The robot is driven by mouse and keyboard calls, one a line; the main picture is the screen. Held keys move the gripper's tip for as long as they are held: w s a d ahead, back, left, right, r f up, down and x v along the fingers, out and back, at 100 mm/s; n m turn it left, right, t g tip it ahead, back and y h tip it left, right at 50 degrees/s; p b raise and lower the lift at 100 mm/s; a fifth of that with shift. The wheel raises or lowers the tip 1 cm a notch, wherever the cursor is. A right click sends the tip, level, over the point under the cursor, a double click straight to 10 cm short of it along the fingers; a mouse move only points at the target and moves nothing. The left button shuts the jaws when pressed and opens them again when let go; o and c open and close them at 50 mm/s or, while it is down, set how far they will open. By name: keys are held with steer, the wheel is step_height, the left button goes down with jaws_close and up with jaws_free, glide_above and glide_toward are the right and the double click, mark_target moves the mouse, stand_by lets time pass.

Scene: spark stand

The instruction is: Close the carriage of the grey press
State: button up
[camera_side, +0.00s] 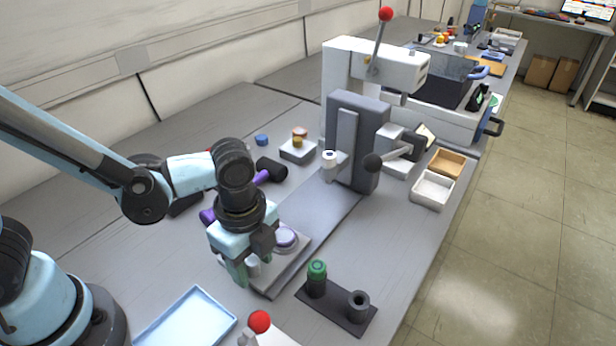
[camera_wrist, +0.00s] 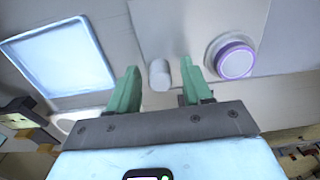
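The grey press (camera_side: 372,118) stands mid-table, with a long flat base (camera_side: 330,200) running toward the camera. Its carriage (camera_side: 292,268) is a pale plate at the near end of that base, well away from the upright. A purple-rimmed round piece (camera_side: 286,238) sits on the carriage and shows in the wrist view (camera_wrist: 236,61). A short white post (camera_side: 253,267) stands at the carriage's left side. My gripper (camera_side: 250,270) is low over this side, open with green fingers. In the wrist view the post (camera_wrist: 159,75) appears between the fingertips (camera_wrist: 157,85), with gaps on both sides.
A pale blue tray (camera_side: 187,322) lies left of the carriage. A dark stand with a green-capped cylinder (camera_side: 317,279) and a red-ball lever (camera_side: 260,322) are close in front. A white lever press (camera_side: 350,62) stands behind. Two small bins (camera_side: 432,190) are at right.

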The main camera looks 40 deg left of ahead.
jaws_close()
steer(key=w, duration=1.4)
steer(key=shift+d, duration=0.1)
steer(key=shift+o, duration=0.5)
jaws_free()
steer(key=shift+s, duration=0.1)
step_height(320, 180, up, 12)
steer(key=shift+r, duration=0.1)
steer(key=s+a+n+t, duration=0.7)
steer(key=s+a+n, duration=0.3)
steer(key=a+n, duration=0.4)
steer(key=f+n, duration=0.1)
steer(key=n, duration=0.3)
steer(key=shift+s+a, duration=0.2)
steer(key=shift+a, duration=0.15)
